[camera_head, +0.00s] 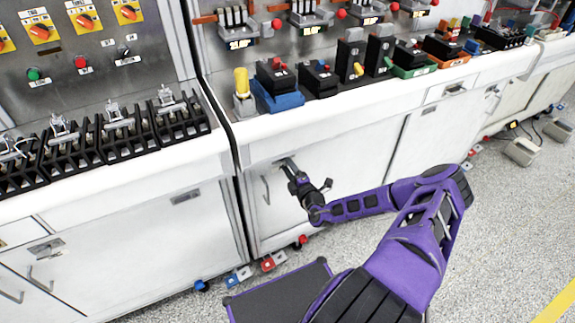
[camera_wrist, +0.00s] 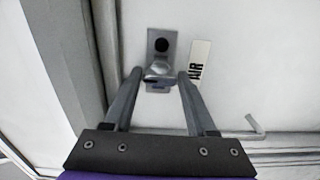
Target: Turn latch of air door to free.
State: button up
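The air door (camera_head: 345,155) is a white cabinet door below the counter. Its "AIR" label (camera_wrist: 200,62) shows in the wrist view. Left of the label is the latch (camera_wrist: 160,48), a grey metal plate with a dark round hole and a protruding metal knob below it. My gripper (camera_wrist: 161,75) has its two fingers apart, one on each side of the knob, with small gaps seeming to remain. In the head view my gripper (camera_head: 288,168) is at the door's upper left, and it mostly hides the latch.
A bent door handle (camera_head: 266,190) is left of my gripper in the head view; a handle also shows lower right in the wrist view (camera_wrist: 245,130). Colored blocks and switches line the counter (camera_head: 300,120) above. Small pedals (camera_head: 270,262) lie on the floor along the cabinets.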

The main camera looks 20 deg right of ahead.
jog(key=shift+o, duration=1.4)
jog(key=s, duration=1.7)
jog(key=shift+s+d+p, duration=0.2)
jog(key=shift+d+p, duration=0.15)
jog(key=shift+a, duration=0.1)
